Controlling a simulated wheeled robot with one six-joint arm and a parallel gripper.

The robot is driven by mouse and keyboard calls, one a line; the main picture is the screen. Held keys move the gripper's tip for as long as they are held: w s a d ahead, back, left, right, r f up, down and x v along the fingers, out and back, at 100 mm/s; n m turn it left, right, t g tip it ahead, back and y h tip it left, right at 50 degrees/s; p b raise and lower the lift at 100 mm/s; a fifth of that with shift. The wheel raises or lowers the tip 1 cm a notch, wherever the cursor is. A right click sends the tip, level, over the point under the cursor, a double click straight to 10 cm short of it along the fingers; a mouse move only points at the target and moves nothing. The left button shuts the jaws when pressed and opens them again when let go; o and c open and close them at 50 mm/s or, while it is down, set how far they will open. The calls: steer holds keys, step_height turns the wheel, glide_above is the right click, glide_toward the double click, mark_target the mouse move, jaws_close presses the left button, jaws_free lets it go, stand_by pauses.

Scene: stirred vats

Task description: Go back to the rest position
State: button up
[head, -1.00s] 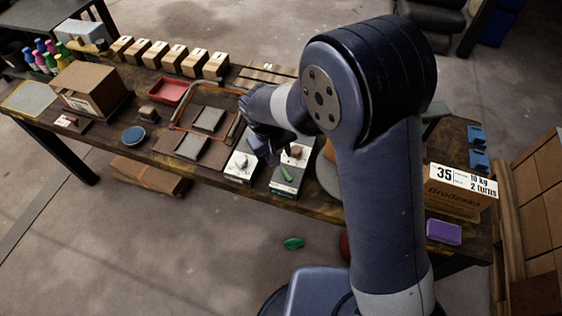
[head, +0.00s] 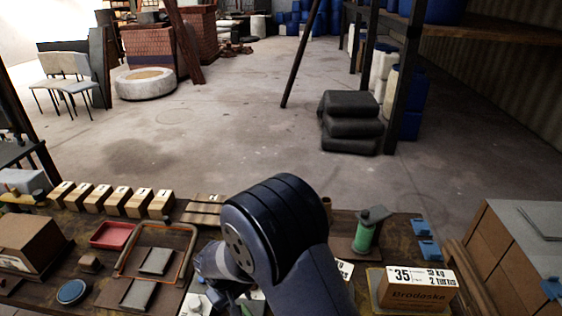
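My arm rises from the bottom of the head view and bends over the workbench (head: 75,290). My gripper (head: 232,303) is at the bottom edge, low over the front part of the bench. It is dark, small and partly hidden by my own arm, so its fingers do not show clearly. I see no object clearly held in it. Pale boxes lie under and beside it, one of them a white box (head: 194,304) just to its left.
A row of wooden blocks (head: 120,200), a red tray (head: 112,235), an orange-framed rack (head: 186,236) and a blue round dish (head: 72,291) lie left. A green cylinder stand (head: 363,236) and a carton marked 35 (head: 420,290) stand right. Open floor lies beyond.

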mark_target(243, 308)
steer(key=f, duration=0.4)
steer(key=shift+w+d+p, duration=0.25)
steer(key=shift+d+p, duration=0.05)
steer(key=shift+d, duration=0.05)
steer(key=shift+w+p, duration=0.1)
steer(key=shift+p, duration=0.35)
steer(key=shift+f+m, duration=0.15)
steer(key=shift+m, duration=0.25)
steer(key=shift+f+n+b, duration=0.15)
steer(key=shift+n+b, duration=0.15)
steer(key=shift+b, duration=0.3)
